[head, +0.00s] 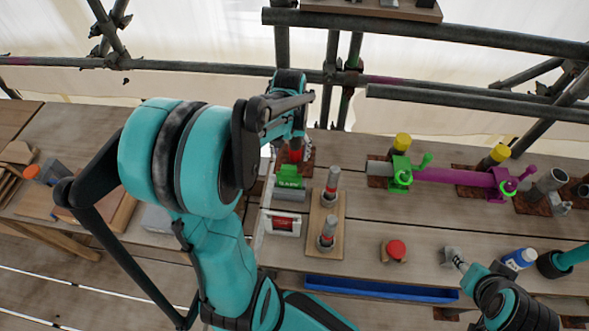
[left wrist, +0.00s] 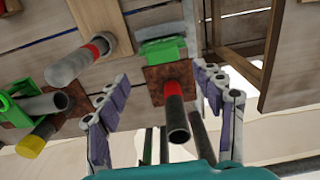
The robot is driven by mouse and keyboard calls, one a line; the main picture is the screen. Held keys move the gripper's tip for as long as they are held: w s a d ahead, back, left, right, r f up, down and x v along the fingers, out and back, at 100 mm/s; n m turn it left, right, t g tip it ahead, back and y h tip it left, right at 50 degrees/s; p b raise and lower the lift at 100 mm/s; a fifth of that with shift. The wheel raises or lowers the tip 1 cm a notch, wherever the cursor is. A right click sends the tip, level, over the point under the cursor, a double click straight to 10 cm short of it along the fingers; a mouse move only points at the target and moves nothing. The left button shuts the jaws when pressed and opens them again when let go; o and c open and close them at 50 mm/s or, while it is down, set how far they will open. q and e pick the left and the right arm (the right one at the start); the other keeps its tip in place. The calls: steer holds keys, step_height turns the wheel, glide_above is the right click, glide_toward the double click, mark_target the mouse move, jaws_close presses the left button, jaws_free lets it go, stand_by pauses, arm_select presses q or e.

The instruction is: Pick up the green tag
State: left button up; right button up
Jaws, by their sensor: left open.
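The green tag (head: 289,176) is a small bright green piece with dark lettering. It stands on the bench near the middle of the head view. It also shows in the left wrist view (left wrist: 162,50) at the top middle, beyond a rusty plate. My left gripper (head: 293,148) is open just behind the tag in the head view, partly hidden by its own arm. In the left wrist view, its fingers (left wrist: 163,88) are spread on either side of an upright grey tube with a red band (left wrist: 174,100). My right gripper (head: 464,264) is low at the right; its jaw state is unclear.
A wooden board with two red-banded grey posts (head: 325,220) stands right of the tag. A white box (head: 283,224) is in front. A blue tray (head: 380,291) lies at the front edge. Scaffold poles (head: 430,32) cross behind.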

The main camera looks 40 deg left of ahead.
mark_target(289, 167)
arm_select(q)
steer(key=f, duration=0.2)
steer(key=f+b, duration=0.1)
steer(key=f, duration=0.2)
steer(key=f+b, duration=0.1)
steer(key=f, duration=0.1)
steer(key=shift+s+a+f, duration=0.1)
steer(key=shift+s+f, duration=0.25)
steer(key=shift+f, duration=0.05)
steer(key=shift+r, duration=0.1)
steer(key=c, duration=1.1)
